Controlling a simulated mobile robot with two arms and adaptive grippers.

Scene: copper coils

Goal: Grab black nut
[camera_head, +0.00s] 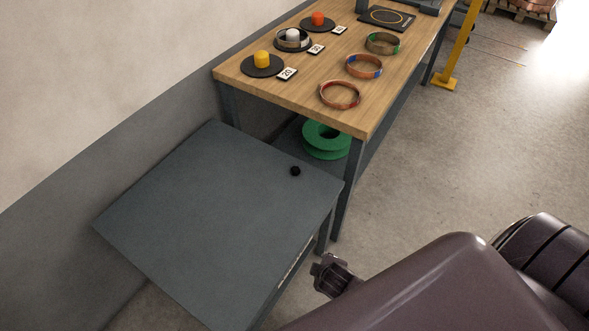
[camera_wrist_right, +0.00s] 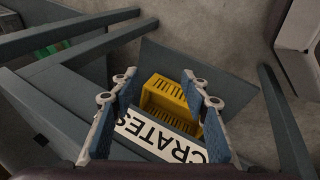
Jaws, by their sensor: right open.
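The black nut (camera_head: 295,170) is small and dark. It lies on the grey table (camera_head: 200,215), near the edge by the wooden workbench. My right arm comes in from the lower right in the head view, and part of my right gripper (camera_head: 330,275) shows beyond the grey table's near right edge, below the nut and apart from it. In the right wrist view, my right gripper (camera_wrist_right: 158,76) is open with nothing between its fingers. My left gripper is not in view.
The wooden workbench (camera_head: 390,85) holds several copper coils and coloured pegs on black discs. A green spool (camera_head: 326,140) sits beneath it. In the wrist view, a yellow crate (camera_wrist_right: 168,97) and a CRATES label (camera_wrist_right: 160,138) lie below the fingers. Most of the grey tabletop is bare.

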